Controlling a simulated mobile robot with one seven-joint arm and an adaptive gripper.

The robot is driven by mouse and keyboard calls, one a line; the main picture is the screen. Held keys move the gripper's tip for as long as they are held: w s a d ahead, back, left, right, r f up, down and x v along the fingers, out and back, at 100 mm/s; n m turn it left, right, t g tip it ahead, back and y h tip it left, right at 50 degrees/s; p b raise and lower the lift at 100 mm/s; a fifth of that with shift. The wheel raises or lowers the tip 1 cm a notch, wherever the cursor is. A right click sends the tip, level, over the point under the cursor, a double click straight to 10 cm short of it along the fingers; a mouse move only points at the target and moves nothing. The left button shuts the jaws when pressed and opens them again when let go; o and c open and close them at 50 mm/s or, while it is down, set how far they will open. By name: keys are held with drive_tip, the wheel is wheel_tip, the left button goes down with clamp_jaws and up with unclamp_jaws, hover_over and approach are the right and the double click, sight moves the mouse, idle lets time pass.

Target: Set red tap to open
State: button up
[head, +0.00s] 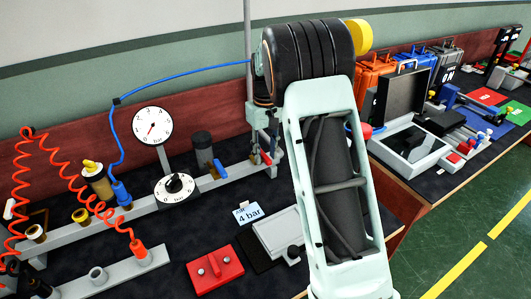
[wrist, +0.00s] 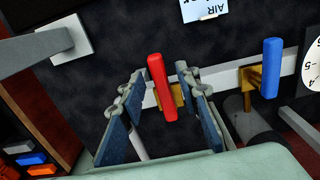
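The red tap has a long red handle (wrist: 161,88) on a brass body (wrist: 178,96), mounted on a pale rail. In the wrist view the handle stands across the rail, tilted slightly. My gripper (wrist: 159,76) is open, with one blue-grey finger on each side of the handle. The right finger looks closer to it than the left; I cannot tell whether either touches.
A blue tap (wrist: 271,68) sits to the right on the same rail; the head view shows it left of the red one (head: 220,168). A "4 bar" card (head: 248,213), a red block (head: 214,270) and round dials (head: 153,126) are nearby. Dark bench top lies in front of the rail.

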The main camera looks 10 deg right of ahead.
clamp_jaws()
drive_tip(key=shift+a, duration=0.1)
idle(0.3)
drive_tip(key=a+m+p, duration=0.2)
drive_tip(key=m, duration=0.2)
drive_tip(key=w+a+m+p, duration=0.1)
drive_tip(key=a+m+p, duration=0.1)
drive_tip(key=m, duration=0.3)
drive_tip(key=w+a+m+p, duration=0.1)
drive_tip(key=a+m+p, duration=0.1)
drive_tip(key=m, duration=0.3)
drive_tip(key=shift+r, duration=0.15)
drive_tip(key=shift+w+a+m+p, duration=0.25)
drive_tip(key=shift+w+m+p, duration=0.2)
drive_tip(key=shift+m, duration=0.55)
drive_tip(key=shift+w+a+m+p, duration=0.2)
drive_tip(key=shift+w+m+p, duration=0.2)
drive_tip(key=shift+m, duration=0.6)
